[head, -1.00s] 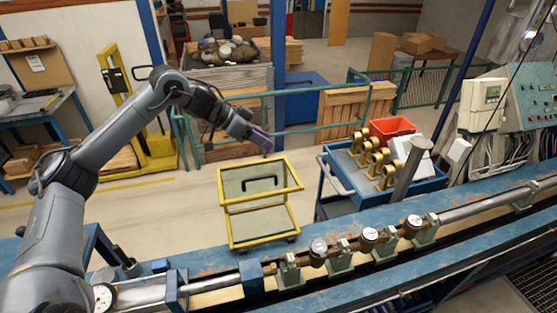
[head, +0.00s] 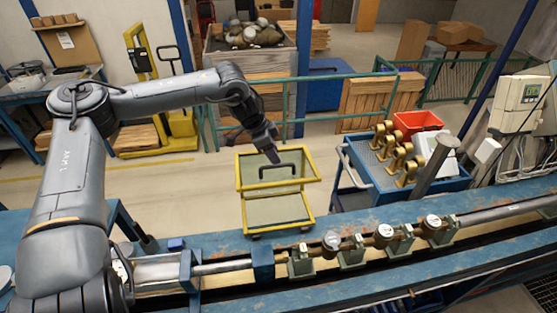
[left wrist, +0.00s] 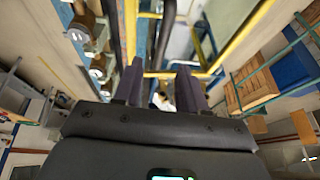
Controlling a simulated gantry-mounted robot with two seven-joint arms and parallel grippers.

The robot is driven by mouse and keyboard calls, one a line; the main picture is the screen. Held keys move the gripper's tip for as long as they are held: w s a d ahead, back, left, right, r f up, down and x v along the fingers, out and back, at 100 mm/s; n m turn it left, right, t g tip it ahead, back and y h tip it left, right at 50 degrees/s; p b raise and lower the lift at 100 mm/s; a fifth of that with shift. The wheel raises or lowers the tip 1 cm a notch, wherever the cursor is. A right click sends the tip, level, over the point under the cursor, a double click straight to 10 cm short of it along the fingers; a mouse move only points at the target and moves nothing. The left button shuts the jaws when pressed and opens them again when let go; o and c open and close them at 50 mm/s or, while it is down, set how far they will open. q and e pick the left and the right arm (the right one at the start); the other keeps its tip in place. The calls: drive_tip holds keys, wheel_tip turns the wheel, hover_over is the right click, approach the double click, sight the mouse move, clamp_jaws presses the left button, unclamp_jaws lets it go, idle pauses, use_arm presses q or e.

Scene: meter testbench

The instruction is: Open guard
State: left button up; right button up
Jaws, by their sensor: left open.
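The guard (head: 268,188) is a clear panel in a yellow frame, standing behind the blue bench, with a black handle (head: 277,172) on its upper part. Its yellow frame also shows in the left wrist view (left wrist: 168,35). My left gripper (head: 274,157) points down just above the handle. In the left wrist view its two fingers (left wrist: 158,82) are apart with nothing held between them. I cannot tell whether the fingers touch the handle. My right gripper is not in view.
A blue bench (head: 380,275) carries a pipe line with several brass meters (head: 384,234). A blue cart (head: 362,172) with brass fittings and a red bin (head: 417,122) stands right of the guard. Green railings (head: 330,88) run behind. Floor left of the guard is clear.

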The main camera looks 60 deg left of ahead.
sight(279, 165)
use_arm(q)
drive_tip(key=shift+x, duration=2.45)
clamp_jaws()
